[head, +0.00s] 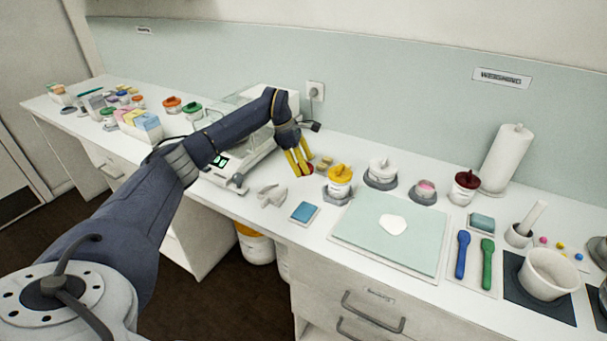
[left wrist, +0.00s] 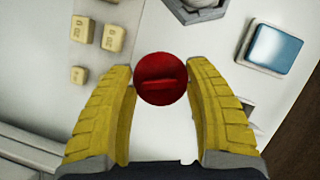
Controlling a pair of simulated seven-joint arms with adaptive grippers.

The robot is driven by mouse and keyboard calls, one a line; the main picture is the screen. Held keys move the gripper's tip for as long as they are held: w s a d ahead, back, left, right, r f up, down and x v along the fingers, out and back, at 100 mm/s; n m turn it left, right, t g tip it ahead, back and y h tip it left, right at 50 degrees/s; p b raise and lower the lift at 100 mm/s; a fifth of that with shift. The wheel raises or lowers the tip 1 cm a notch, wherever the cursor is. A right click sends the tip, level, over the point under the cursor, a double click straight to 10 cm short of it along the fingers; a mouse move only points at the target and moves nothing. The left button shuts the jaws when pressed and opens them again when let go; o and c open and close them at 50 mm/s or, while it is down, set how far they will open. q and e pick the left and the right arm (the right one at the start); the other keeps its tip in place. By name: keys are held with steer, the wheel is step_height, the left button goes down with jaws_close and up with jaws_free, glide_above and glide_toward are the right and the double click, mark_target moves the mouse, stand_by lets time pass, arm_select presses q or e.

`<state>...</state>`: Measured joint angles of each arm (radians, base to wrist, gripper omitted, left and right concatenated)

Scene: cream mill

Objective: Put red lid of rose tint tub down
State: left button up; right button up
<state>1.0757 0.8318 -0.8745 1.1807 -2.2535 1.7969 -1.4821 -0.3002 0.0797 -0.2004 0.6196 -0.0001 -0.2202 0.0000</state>
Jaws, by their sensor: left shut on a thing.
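My left gripper (head: 300,168) is shut on a round red lid (head: 309,169), above the bench between the white balance and the yellow-lidded tub. In the left wrist view the red lid (left wrist: 161,79), with its grip bar, sits between the yellow fingertips (left wrist: 163,88). An open tub (head: 426,187) with pink contents, seemingly the rose tint tub, stands in a grey holder to the right, apart from the gripper. My right gripper is not in view.
The balance (head: 235,165) is left of the gripper. A yellow-lidded tub (head: 340,182), a white-lidded tub (head: 382,171) and a dark-red-lidded tub (head: 464,187) stand along the bench. Small weights (left wrist: 112,37) lie beside the lid. A pale mat (head: 370,250) with a white patch is in front.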

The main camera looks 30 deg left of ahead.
mark_target(304, 180)
arm_select(q)
steer(key=shift+f, duration=1.95)
steer(key=shift+f, duration=0.15)
steer(key=o, duration=0.8)
steer(key=v, duration=1.2)
steer(key=shift+s, duration=0.1)
